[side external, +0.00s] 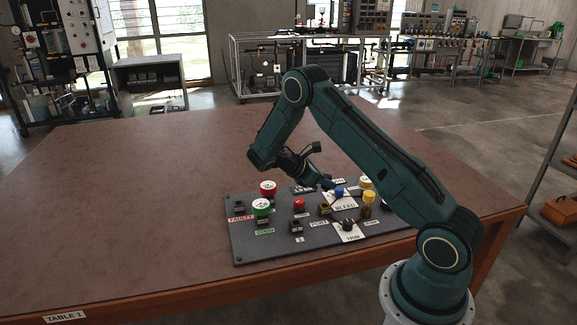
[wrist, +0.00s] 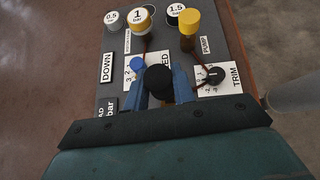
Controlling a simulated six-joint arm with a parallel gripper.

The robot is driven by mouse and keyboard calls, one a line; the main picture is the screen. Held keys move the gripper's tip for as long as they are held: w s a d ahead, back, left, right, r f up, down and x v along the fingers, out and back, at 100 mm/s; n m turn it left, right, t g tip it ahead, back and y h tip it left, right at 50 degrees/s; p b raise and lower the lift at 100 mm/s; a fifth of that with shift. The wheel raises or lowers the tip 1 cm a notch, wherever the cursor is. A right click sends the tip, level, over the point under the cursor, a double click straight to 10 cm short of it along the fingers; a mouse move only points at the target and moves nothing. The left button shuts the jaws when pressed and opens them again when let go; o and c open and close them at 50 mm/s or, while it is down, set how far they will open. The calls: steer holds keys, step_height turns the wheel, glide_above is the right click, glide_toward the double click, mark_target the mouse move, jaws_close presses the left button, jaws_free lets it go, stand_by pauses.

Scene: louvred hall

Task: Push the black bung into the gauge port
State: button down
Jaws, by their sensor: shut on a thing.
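My gripper (wrist: 158,92) has blue fingers and is shut on the black bung (wrist: 158,79), whose round black top shows between them in the wrist view. In the side view my gripper (side external: 327,184) is over the rear middle of the grey panel (side external: 270,248), and the bung cannot be made out there. A PORT label (side external: 319,223) lies on the panel beside a small dark and tan block (side external: 324,209). I cannot tell whether this block is the gauge port. In the wrist view my gripper hides the panel below the bung, so any contact there is unseen.
A blue knob (wrist: 137,63) on the BLEED card is close to the left finger. The black TRIM knob (wrist: 212,75) is to the right. Yellow-topped parts (wrist: 188,22) stand beyond. Red (side external: 268,187) and green (side external: 261,208) parts stand at the panel's left. The table (side external: 130,220) is clear leftward.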

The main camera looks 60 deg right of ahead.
steer(key=shift+f, duration=2.45)
steer(key=shift+f, duration=0.95)
steer(key=c, duration=1.1)
jaws_free()
steer(key=shift+r, duration=0.1)
steer(key=shift+w+a+r, duration=0.25)
steer(key=shift+a+r, duration=0.05)
steer(key=shift+r, duration=0.45)
steer(key=shift+w+a+r, duration=0.25)
steer(key=shift+a+r, duration=0.05)
steer(key=shift+r, duration=0.4)
steer(key=shift+w+a+r, duration=0.25)
steer(key=shift+a+r, duration=0.05)
steer(key=shift+r, duration=0.45)
steer(key=v, duration=1.2)
